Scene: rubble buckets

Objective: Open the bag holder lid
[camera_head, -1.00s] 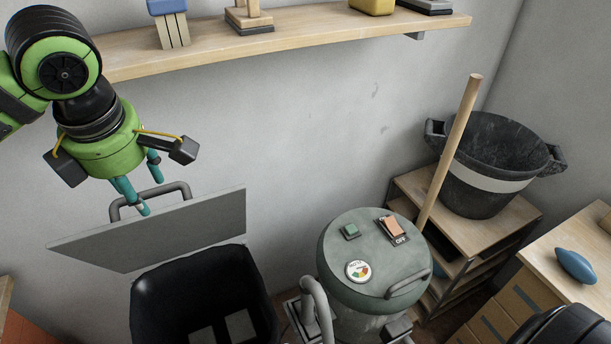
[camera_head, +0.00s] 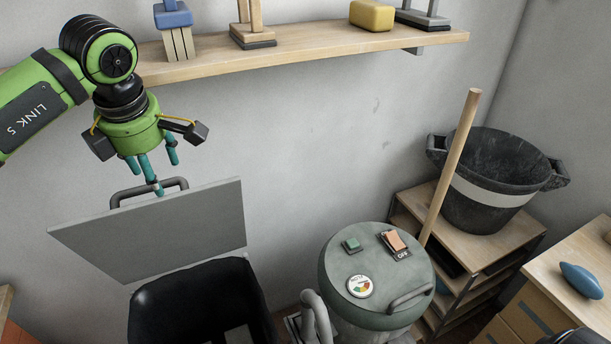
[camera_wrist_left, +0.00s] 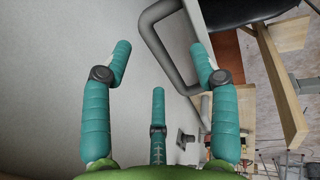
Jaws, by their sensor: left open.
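The bag holder lid (camera_head: 170,232) is a flat grey panel tilted up steeply above the black bag holder (camera_head: 190,302), with the opening showing below it. Its dark grey bar handle (camera_head: 128,196) rises behind the panel's upper edge and also shows in the left wrist view (camera_wrist_left: 168,50). My left gripper (camera_head: 156,172) is at the handle from above, its teal fingers spread. In the left wrist view the handle passes between the open fingers (camera_wrist_left: 160,90), nearer the right one. Whether a finger touches it is unclear. My right gripper is not in view.
A wooden shelf (camera_head: 300,52) with several objects is on the wall above. A green-grey drum (camera_head: 370,262) stands right of the bag holder. Beyond are a wooden pole (camera_head: 452,165), a black bucket (camera_head: 480,205) on a rack, and a wooden cabinet (camera_head: 540,290) at the right.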

